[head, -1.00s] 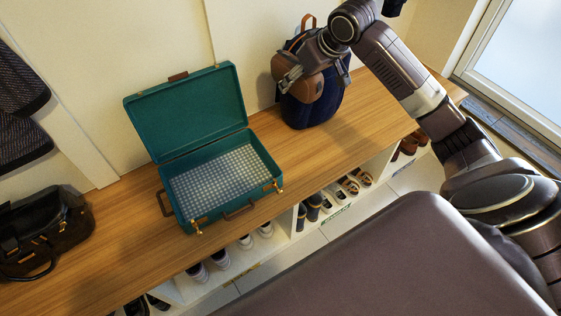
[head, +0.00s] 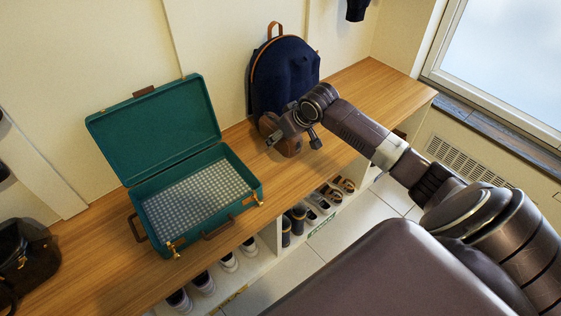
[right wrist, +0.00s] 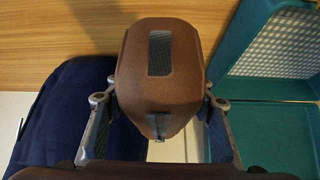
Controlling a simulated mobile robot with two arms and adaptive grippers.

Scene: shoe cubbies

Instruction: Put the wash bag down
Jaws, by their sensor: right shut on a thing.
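The brown wash bag (head: 290,148) is in my right gripper (head: 291,131), mostly behind the gripper in the head view. In the right wrist view the wash bag (right wrist: 160,75) sits between the two fingers of the right gripper (right wrist: 158,105), with a dark mesh patch on its face. The right gripper is shut on it. The bag is low over the wooden bench (head: 347,88), in front of the navy backpack; I cannot tell whether it touches the wood. My left gripper is not in view.
An open teal suitcase (head: 158,122) with a checked lining stands left of the bag. The navy backpack (head: 285,72) stands against the wall. A black bag (head: 38,262) is at the far left. Shoes fill cubbies below. Bench is clear to the right.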

